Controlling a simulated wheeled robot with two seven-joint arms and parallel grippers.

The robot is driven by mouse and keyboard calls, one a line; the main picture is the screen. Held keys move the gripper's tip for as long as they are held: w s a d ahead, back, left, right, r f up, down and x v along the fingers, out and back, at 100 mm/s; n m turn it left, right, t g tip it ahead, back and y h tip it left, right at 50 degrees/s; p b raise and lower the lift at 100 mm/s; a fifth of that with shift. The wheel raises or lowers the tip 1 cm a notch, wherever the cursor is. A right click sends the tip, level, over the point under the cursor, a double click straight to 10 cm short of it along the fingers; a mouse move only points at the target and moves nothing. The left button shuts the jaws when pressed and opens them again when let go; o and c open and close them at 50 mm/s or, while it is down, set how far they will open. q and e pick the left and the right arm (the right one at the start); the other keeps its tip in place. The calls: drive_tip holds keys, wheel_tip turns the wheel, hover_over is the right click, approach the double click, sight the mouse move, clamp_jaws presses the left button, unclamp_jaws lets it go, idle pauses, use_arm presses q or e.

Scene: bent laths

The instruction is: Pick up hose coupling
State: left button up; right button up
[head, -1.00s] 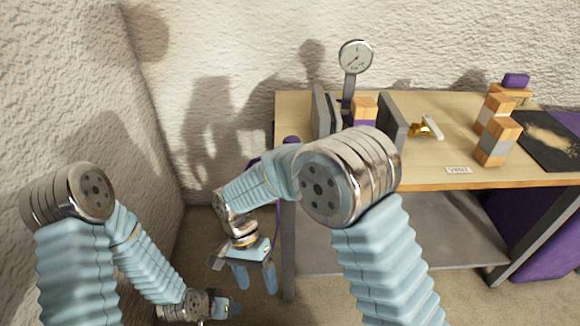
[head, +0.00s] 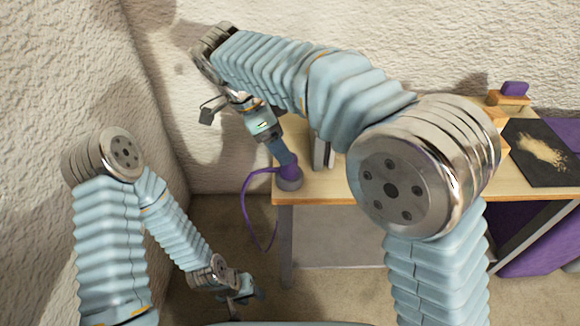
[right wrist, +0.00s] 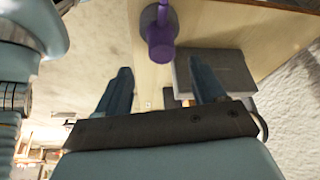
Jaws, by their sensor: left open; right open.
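A purple upright piece on a round grey base (head: 290,182), with a purple hose (head: 246,205) hanging from it, stands at the table's left corner; I take it for the hose coupling. In the right wrist view this purple piece (right wrist: 160,38) lies just beyond and between the fingertips. My right gripper (head: 284,156) is open above it, fingers pointing down at its top; whether they touch cannot be told. In the right wrist view the right gripper (right wrist: 160,78) has nothing between its spread fingers. My left gripper (head: 250,292) is open and low, over the floor.
A grey upright block (head: 322,152) stands close right of the purple piece; it shows in the right wrist view (right wrist: 226,72) too. A dark mat (head: 545,150) lies at the right.

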sight(289, 167)
drive_tip(key=x, duration=0.6)
drive_tip(key=shift+w+a, duration=0.1)
drive_tip(key=shift+w, duration=0.05)
drive_tip(key=c, duration=1.1)
drive_tip(key=shift+c, duration=0.2)
